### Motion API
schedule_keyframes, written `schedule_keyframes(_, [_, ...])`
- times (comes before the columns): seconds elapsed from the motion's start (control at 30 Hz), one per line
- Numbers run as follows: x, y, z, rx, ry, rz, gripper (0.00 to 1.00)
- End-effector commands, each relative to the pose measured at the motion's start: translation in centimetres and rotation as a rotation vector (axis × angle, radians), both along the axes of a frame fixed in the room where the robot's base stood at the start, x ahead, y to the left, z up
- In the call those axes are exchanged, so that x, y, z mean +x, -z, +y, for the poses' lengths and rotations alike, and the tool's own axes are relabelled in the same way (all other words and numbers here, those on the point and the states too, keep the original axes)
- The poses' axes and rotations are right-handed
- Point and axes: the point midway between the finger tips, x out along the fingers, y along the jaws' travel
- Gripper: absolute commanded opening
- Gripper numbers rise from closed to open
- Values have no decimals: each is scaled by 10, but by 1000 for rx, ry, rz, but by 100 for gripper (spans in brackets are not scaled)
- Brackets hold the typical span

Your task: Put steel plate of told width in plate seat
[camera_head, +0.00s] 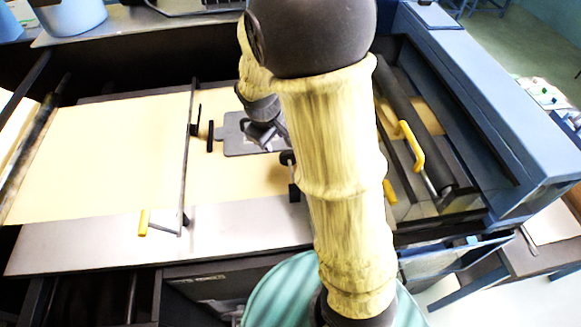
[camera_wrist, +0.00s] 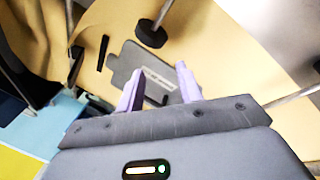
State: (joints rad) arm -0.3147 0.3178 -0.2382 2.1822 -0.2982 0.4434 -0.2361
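A grey plate (camera_head: 238,146) with a pale marking lies flat on the tan kraft paper near the centre of the head view. It also shows in the wrist view (camera_wrist: 128,66), beyond the fingertips. My gripper (camera_head: 266,140) hangs over the right part of the plate, and my arm hides some of that area. In the wrist view its two purple fingers (camera_wrist: 160,84) stand apart with nothing held between them. I cannot read a width on the plate. I cannot make out the plate seat for certain.
A short black bar (camera_head: 210,136) lies just left of the plate. A long thin rod with a yellow handle (camera_head: 143,222) crosses the paper farther left. A dark roller (camera_head: 412,130) and a yellow handle (camera_head: 412,147) are at right. Black knob (camera_wrist: 152,33) stands close by the plate.

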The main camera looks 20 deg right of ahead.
Motion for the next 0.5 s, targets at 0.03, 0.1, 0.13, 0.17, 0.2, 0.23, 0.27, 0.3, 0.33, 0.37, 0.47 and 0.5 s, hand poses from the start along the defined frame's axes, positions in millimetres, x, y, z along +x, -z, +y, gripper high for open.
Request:
schedule_keyframes(0.03, [-23, -4, -5, 64, 93, -8, 36])
schedule_keyframes(0.1, [-54, -8, -7, 146, 220, -17, 36])
schedule_keyframes(0.13, [-67, -9, -7, 176, 273, -22, 36])
schedule_keyframes(0.17, [-79, -11, -8, 204, 325, -25, 36])
schedule_keyframes(0.2, [-93, -12, -8, 236, 386, -31, 36])
schedule_keyframes(0.23, [-102, -12, -8, 256, 425, -34, 36])
schedule_keyframes(0.27, [-111, -13, -8, 272, 461, -37, 36])
schedule_keyframes(0.3, [-120, -13, -7, 289, 499, -39, 36])
schedule_keyframes(0.33, [-125, -13, -7, 298, 522, -41, 36])
schedule_keyframes(0.37, [-128, -13, -7, 304, 536, -43, 36])
schedule_keyframes(0.47, [-133, -12, -6, 313, 559, -44, 36])
schedule_keyframes(0.5, [-133, -12, -6, 313, 558, -44, 36])
